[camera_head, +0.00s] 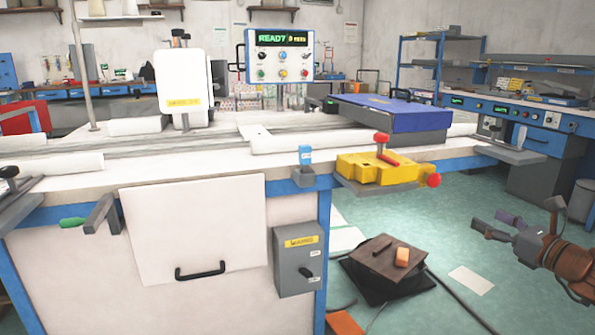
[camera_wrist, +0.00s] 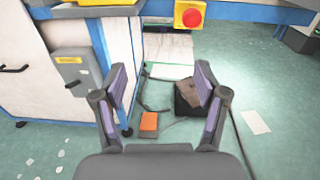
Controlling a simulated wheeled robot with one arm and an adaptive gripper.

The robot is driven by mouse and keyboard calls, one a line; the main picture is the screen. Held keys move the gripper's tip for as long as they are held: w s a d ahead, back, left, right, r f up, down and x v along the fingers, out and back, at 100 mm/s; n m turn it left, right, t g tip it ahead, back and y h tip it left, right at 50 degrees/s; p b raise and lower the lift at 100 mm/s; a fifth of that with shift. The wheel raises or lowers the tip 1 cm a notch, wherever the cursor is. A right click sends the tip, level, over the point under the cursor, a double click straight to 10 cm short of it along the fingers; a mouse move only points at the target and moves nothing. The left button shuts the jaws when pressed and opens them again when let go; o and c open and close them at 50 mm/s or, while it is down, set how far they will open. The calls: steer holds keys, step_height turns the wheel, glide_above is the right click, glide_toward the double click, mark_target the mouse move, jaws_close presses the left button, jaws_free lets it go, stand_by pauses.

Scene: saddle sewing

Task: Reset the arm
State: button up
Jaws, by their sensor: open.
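My gripper (camera_head: 520,222) is at the right side of the head view, out over the green floor and apart from the workbench. In the wrist view its two fingers (camera_wrist: 160,100) are spread wide with nothing between them. The gripper is open and empty. Part of my arm shows at the right edge of the head view.
The sewing bench (camera_head: 80,182) fills the left and middle, with a yellow fixture (camera_head: 375,168) and red knob (camera_head: 433,180) jutting from its corner. A grey switch box (camera_head: 298,262) is on its side. A dark box (camera_head: 385,275) and cables lie on the floor.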

steer(key=s+a+r+n+g+y+p, duration=0.1)
steer(key=a+r+n+g+y+p, duration=0.2)
steer(key=a, duration=0.6)
steer(key=s+a+r+n+g+y+p, duration=0.1)
steer(key=a+r+n+g+p, duration=0.1)
steer(key=a+r+n+p, duration=0.5)
steer(key=s+a+r+n+g+p, duration=0.2)
steer(key=s+a+n+g+p, duration=0.75)
steer(key=a, duration=0.65)
steer(key=s+a+r+n+g+h+p, duration=0.2)
steer(key=s+n+h+p, duration=0.4)
steer(key=s, duration=0.9)
steer(key=s+d+r+n+g+h+p, duration=0.2)
steer(key=s+d+r+n+h+p, duration=0.2)
steer(key=s+d+p, duration=0.5)
steer(key=shift+s+r+n+p, duration=0.5)
steer(key=shift+s+n+p, duration=0.45)
steer(key=shift+s+p, duration=0.15)
